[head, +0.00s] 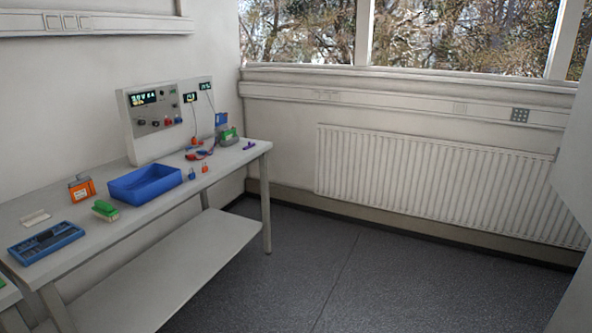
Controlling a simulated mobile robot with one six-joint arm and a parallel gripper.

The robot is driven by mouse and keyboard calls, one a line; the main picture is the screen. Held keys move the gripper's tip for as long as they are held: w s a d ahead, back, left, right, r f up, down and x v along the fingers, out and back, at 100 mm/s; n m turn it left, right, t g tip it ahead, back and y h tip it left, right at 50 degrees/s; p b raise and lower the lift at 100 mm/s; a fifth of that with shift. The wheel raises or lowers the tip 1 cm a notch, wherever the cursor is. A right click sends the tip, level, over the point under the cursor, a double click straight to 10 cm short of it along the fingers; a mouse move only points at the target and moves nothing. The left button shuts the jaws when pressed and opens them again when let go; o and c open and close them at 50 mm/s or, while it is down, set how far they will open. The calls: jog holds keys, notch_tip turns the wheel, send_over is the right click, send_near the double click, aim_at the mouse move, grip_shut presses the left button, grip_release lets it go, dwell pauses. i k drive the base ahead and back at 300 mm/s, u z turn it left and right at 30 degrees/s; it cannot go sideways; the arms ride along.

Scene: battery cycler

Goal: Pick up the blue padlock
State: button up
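A small blue item that looks like the blue padlock (192,175) is on the light grey bench (232,168), close to the right end of a blue bin. A similar small orange-red padlock (205,169) stands just to its right. Both are small in the head view, so fine detail is hard to tell. My gripper is not in view.
The blue bin (146,195), an orange container (82,189), a green-topped brush-like item (105,211) and a blue tool tray (46,255) are on the bench. The cycler panel (165,118) stands behind. Open floor (350,270) lies right of the bench, before a radiator (430,180).

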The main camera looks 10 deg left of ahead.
aim_at(191, 175)
jog(key=u, duration=0.25)
jog(key=i, duration=0.85)
jog(key=u, duration=0.75)
jog(key=i, duration=0.55)
jog(key=u, duration=1.05)
jog(key=i, duration=0.8)
jog(key=u, duration=0.45)
